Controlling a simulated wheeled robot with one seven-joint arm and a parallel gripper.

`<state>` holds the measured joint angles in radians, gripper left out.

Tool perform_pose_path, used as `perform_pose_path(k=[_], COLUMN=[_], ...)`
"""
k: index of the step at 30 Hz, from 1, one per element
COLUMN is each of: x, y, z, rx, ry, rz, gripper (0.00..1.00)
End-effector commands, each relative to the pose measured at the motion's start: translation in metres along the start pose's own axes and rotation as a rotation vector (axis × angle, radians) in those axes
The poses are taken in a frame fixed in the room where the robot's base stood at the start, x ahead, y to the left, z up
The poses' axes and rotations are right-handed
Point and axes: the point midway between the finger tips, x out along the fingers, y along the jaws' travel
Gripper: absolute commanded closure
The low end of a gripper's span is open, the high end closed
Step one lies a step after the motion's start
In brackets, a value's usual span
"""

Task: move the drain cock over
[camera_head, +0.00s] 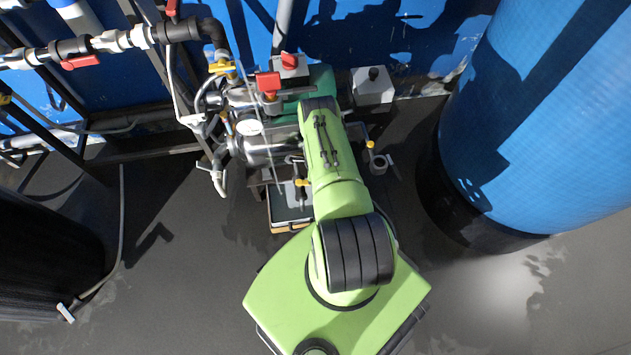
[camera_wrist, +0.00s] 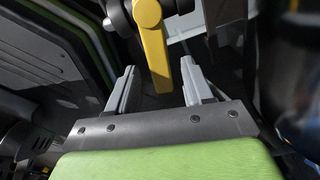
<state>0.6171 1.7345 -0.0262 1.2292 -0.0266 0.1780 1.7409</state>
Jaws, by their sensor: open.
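The fingers stand open, one on each side of the lever, and a gap shows on both sides. The lever's far end points down toward the palm. In the head view my arm hides the gripper. A small yellow lever (camera_head: 303,183) shows just left of my arm, low by the pump skid; I cannot tell if it is the same one.
Other yellow handles (camera_head: 370,145) and red-handled valves (camera_head: 268,82) sit around the pump (camera_head: 265,150) and pipes. A large blue tank (camera_head: 560,110) stands at the right and a dark tank (camera_head: 45,250) at the left. Floor between them is mostly clear.

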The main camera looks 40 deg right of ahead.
Motion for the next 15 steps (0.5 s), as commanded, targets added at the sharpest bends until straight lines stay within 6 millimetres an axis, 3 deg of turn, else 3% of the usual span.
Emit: perform_pose_path(k=[7,15], x=[0.0006,0.0005], y=[-0.0004,-0.0004], z=[0.0001,-0.0001], rx=[0.0,0.0], ry=[0.0,0.0], rz=[-0.001,0.0], gripper=[0.49,0.89])
